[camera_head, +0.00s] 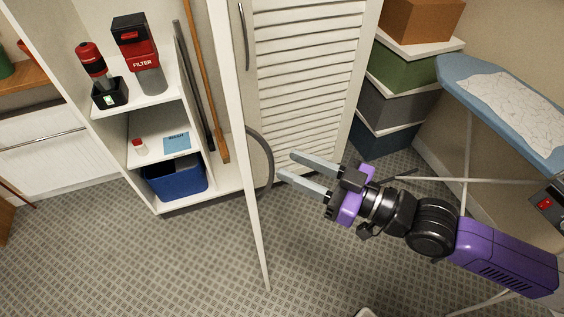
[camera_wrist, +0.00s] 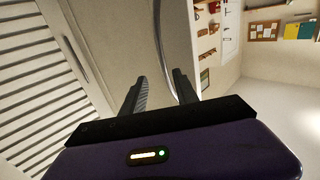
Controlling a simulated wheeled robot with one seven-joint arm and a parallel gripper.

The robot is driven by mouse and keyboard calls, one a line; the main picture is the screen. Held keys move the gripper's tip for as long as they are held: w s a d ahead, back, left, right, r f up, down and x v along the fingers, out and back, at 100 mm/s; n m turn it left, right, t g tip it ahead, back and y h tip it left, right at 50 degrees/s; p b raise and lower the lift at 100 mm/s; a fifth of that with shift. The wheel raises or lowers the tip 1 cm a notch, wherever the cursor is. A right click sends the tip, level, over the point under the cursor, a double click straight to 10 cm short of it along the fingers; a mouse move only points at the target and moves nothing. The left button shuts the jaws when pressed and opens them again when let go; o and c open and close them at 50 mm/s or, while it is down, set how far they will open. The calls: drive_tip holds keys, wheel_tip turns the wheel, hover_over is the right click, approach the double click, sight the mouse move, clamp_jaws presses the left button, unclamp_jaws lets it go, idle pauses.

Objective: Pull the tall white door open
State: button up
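A tall white door (camera_head: 239,120) stands partly open, seen nearly edge-on in the head view, with open shelves to its left. Its long, curved grey handle (camera_head: 265,160) bows out on the right side. In the wrist view, the handle (camera_wrist: 160,40) runs down towards the space between my open fingers (camera_wrist: 160,78), close to the right finger. Whether it touches that finger I cannot tell. The door's pale face (camera_wrist: 125,35) lies behind.
A louvered white door (camera_head: 310,70) with its own handle (camera_head: 244,35) stands behind. Stacked boxes (camera_head: 398,97) and an ironing board (camera_head: 510,105) are at the right. A blue bin (camera_head: 178,180) sits in the cabinet. Carpet (camera_head: 190,260) in front of the cabinet is clear.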

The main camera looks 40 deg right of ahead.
drive_tip(key=shift+v, duration=1.4)
drive_tip(key=s+a+f+m+g+h, duration=0.1)
drive_tip(key=s+a+f+m+h, duration=0.1)
drive_tip(key=s, duration=0.7)
drive_tip(key=s+a+f+m+g+h, duration=0.1)
drive_tip(key=s+a+f+h, duration=0.2)
drive_tip(key=s, duration=0.6)
drive_tip(key=shift+s+a+f+m+h, duration=0.35)
drive_tip(key=shift+a+f, duration=0.8)
drive_tip(key=shift+f, duration=0.55)
